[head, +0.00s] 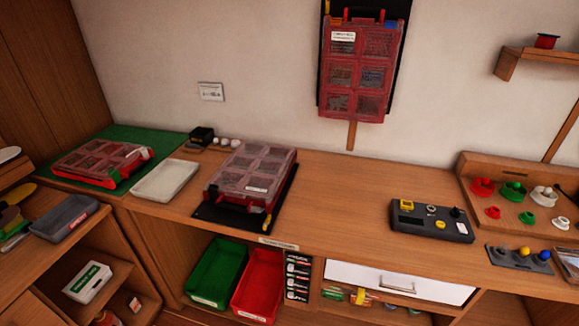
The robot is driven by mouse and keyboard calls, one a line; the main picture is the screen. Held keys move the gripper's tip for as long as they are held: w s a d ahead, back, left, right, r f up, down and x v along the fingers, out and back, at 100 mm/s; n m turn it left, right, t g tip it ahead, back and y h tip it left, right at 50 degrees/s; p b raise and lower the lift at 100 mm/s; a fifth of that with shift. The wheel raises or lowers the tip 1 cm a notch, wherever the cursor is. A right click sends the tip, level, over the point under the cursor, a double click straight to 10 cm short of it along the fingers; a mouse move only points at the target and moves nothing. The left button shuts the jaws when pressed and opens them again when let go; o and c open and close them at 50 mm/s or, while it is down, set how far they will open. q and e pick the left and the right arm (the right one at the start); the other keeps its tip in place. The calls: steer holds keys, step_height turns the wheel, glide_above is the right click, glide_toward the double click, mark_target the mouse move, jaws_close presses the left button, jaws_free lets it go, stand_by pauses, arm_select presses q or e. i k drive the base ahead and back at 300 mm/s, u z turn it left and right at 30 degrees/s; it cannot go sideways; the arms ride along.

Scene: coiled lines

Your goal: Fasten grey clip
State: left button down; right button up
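Three red organiser cases with clear compartment lids are in the head view. One case (252,174) lies on a black mat (229,218) at the middle of the bench; a yellow piece (267,221) shows at its front right corner. A second case (100,162) lies on a green mat (166,142) at the left. A third case (361,72) hangs upright on a black wall board (396,40), with red tabs at its top. I cannot make out a grey clip on any of them at this size. Neither of my grippers is in view.
A white tray (165,181) lies between the two bench cases. A dark control box (431,222) and a wooden stand with coloured knobs (507,184) are at the right. Green (215,275) and red bins (258,284) sit below.

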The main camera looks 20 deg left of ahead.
mark_target(258, 209)
steer(key=k, duration=1.25)
steer(key=z, duration=0.8)
steer(key=i, duration=1.4)
steer(key=u, duration=0.75)
